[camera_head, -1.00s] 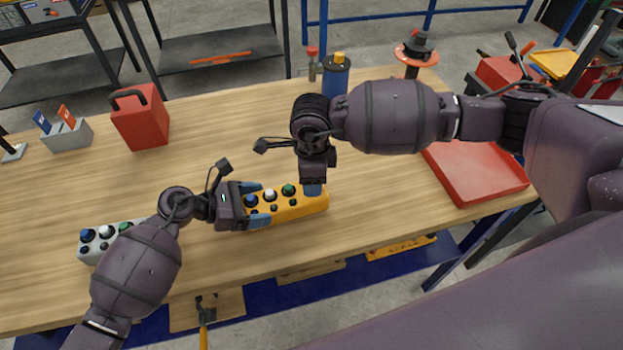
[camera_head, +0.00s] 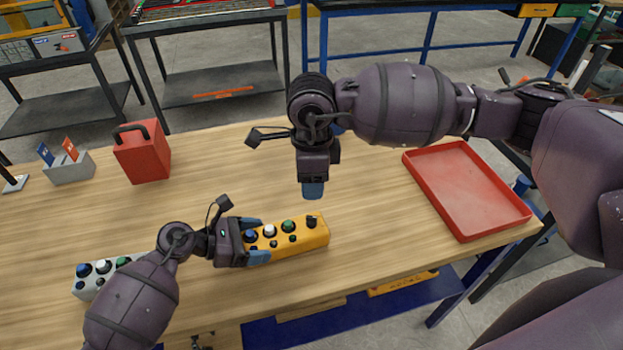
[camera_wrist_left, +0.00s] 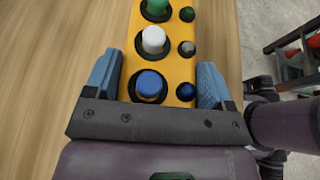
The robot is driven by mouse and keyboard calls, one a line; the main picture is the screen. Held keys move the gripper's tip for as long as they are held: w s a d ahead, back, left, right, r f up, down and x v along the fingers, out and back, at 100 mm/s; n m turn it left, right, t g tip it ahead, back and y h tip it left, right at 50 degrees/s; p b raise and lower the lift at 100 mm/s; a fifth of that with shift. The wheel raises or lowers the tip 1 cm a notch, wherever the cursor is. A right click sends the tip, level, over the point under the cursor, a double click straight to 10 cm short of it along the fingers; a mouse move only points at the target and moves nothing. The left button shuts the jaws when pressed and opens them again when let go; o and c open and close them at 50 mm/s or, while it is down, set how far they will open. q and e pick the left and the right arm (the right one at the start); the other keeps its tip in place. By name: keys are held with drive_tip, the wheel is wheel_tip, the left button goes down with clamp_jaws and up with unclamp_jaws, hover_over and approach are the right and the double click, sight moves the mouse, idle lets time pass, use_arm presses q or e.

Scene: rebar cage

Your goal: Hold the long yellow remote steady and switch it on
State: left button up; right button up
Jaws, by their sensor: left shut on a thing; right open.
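The long yellow remote (camera_head: 300,239) lies on the wooden table in the head view, with blue, white and green buttons, smaller dark buttons and a black knob at its right end. It also shows in the left wrist view (camera_wrist_left: 177,70). My left gripper (camera_head: 255,240) is shut on the remote's left end, with one blue finger on each long side; the fingers also show in the left wrist view (camera_wrist_left: 160,85). My right gripper (camera_head: 313,190) points down above and behind the remote's right end, apart from it. It is open and empty, seen edge-on.
A grey remote (camera_head: 104,274) lies at the left, partly behind my left arm. A red box with a handle (camera_head: 143,153) and a grey card holder (camera_head: 69,167) stand at the back left. A red tray (camera_head: 466,190) is at the right. The table's middle is clear.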

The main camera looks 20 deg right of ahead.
use_arm(q)
drive_tip(key=o, duration=1.1)
drive_tip(key=shift+o, duration=0.2)
